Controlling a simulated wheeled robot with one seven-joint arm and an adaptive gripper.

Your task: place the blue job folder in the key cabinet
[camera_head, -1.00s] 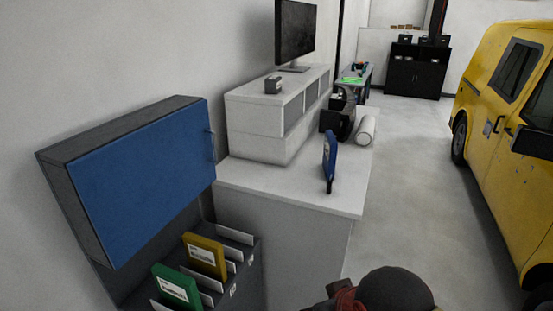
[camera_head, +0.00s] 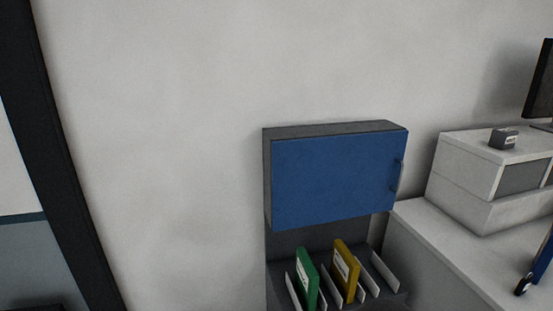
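The key cabinet (camera_head: 335,182) is a dark grey wall box with a blue front door. The door looks closed, and its handle is at the right edge. At the far right edge, a blue upright flat thing (camera_head: 545,262) stands on the white counter, with a small dark part at its foot. It is cut off by the frame, and I cannot tell for sure that it is the blue job folder. My gripper is not in view.
Below the cabinet, a grey slotted rack (camera_head: 384,272) holds a green folder (camera_head: 307,279) and a yellow folder (camera_head: 345,268); some slots look empty. The white counter (camera_head: 440,250) at right carries a drawer unit (camera_head: 470,205) with a small dark box (camera_head: 504,138). A dark frame (camera_head: 52,130) stands at left.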

